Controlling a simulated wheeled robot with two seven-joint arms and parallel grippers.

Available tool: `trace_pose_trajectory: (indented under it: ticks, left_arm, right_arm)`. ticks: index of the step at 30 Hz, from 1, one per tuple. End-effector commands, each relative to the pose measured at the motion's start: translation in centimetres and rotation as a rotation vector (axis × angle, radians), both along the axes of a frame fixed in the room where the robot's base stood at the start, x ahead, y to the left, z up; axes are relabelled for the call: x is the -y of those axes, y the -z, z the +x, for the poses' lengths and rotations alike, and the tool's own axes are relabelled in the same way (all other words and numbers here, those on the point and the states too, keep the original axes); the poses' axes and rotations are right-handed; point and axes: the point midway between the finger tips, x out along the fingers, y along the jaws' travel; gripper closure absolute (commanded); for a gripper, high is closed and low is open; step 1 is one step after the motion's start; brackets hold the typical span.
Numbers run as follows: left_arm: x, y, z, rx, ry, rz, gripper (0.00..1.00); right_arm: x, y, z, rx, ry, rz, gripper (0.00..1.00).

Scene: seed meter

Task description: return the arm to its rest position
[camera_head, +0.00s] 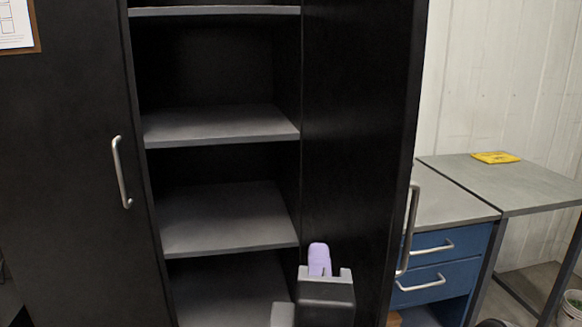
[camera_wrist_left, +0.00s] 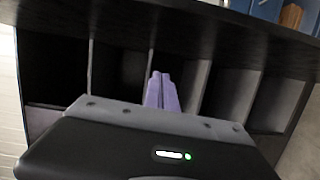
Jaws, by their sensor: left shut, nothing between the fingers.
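My left gripper (camera_head: 319,259) is at the bottom of the head view, a dark body with pale purple fingers pointing up. It is in front of the lower right part of the black cabinet (camera_head: 363,130), near the open right door. In the left wrist view the two purple fingers (camera_wrist_left: 161,91) are together with nothing between them. The cabinet shelves show behind them. My right gripper is not seen in either view.
The cabinet's grey shelves (camera_head: 222,222) look bare. The left door has a silver handle (camera_head: 121,172) and looks closed. At right stand blue drawers (camera_head: 432,265) and a grey table (camera_head: 545,184) with a yellow item (camera_head: 496,157).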

Motion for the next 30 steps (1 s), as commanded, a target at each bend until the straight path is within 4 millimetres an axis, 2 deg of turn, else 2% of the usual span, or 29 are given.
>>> trace_pose_trajectory:
  ticks: [8, 14, 17, 20, 21, 23, 24, 26, 27, 29, 30]
  left_arm:
    - [-0.1, 3.2, 4.4, -0.037, 0.013, 0.089, 1.00]
    - [-0.3, 8.1, 9.1, -0.091, 0.046, 0.204, 1.00]
    - [-0.7, 12.2, 11.9, -0.138, 0.077, 0.285, 1.00]
    - [-1.3, 18.2, 14.5, -0.207, 0.130, 0.386, 1.00]
    - [-1.6, 20.9, 15.3, -0.239, 0.160, 0.427, 1.00]
    - [-2.1, 24.9, 16.2, -0.288, 0.205, 0.487, 1.00]
    - [-2.5, 27.7, 16.4, -0.321, 0.239, 0.524, 1.00]
    - [-3.1, 31.8, 16.5, -0.373, 0.291, 0.576, 1.00]
    - [-3.5, 34.5, 16.3, -0.408, 0.330, 0.609, 1.00]
    - [-4.2, 38.6, 15.5, -0.462, 0.389, 0.654, 1.00]
    - [-4.6, 41.2, 14.8, -0.498, 0.433, 0.681, 1.00]
  right_arm:
    - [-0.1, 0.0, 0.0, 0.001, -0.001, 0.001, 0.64]
    - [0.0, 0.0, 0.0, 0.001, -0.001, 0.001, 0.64]
    - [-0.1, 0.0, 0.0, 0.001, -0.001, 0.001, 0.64]
    - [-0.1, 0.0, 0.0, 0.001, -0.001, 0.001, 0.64]
    - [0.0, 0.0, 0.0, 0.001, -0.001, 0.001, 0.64]
    - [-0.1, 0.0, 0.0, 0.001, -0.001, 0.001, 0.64]
    - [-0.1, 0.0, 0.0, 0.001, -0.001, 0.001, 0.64]
    - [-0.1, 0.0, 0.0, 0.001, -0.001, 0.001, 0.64]
    - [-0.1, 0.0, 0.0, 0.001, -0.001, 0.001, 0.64]
    - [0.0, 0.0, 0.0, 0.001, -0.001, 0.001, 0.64]
    - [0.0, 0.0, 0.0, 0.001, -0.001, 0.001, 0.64]
